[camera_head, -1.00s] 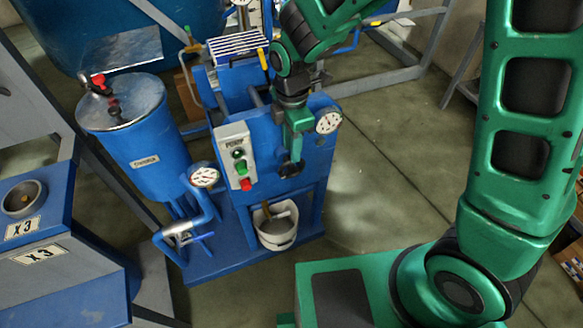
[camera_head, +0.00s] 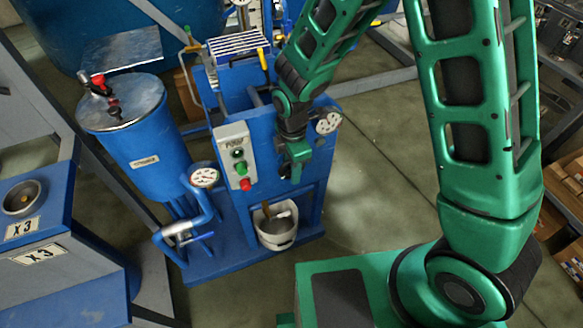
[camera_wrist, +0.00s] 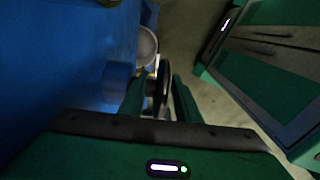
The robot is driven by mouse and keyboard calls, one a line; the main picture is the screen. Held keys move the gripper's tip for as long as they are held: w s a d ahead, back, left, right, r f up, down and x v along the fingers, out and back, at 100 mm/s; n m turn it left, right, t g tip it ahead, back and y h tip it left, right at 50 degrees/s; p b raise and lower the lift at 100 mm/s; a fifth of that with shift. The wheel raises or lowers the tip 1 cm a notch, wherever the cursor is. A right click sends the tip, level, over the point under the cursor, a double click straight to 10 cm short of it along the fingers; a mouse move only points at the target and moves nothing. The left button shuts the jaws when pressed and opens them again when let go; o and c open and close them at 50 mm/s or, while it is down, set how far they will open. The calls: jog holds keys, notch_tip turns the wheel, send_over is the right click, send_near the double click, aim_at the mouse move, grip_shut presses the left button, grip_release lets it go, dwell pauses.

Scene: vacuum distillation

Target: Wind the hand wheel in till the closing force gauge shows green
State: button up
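The hand wheel (camera_wrist: 164,82) shows in the wrist view as a dark disc, seen nearly edge-on, beside the blue machine face. My gripper (camera_wrist: 158,92) is open, with one green finger on each side of the wheel; I cannot tell whether either finger touches it. In the head view my gripper (camera_head: 295,164) is at the front of the blue press (camera_head: 262,190) and hides most of the wheel. A round white gauge (camera_head: 328,121) sits at the press's upper right corner. Its needle and any green zone are too small to read.
A control box (camera_head: 237,155) with green and red buttons is left of my gripper. A second gauge (camera_head: 204,176) stands on piping by the blue tank (camera_head: 145,140). A pale bucket (camera_head: 277,228) sits below.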

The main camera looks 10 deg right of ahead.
grip_shut()
jog(key=shift+y, duration=0.8)
grip_release()
jog(key=r, duration=0.3)
jog(key=d+r, duration=0.1)
jog(key=r, duration=0.6)
jog(key=shift+w+d+r, duration=0.2)
jog(key=shift+w+r, duration=0.1)
jog(key=shift+r, duration=0.05)
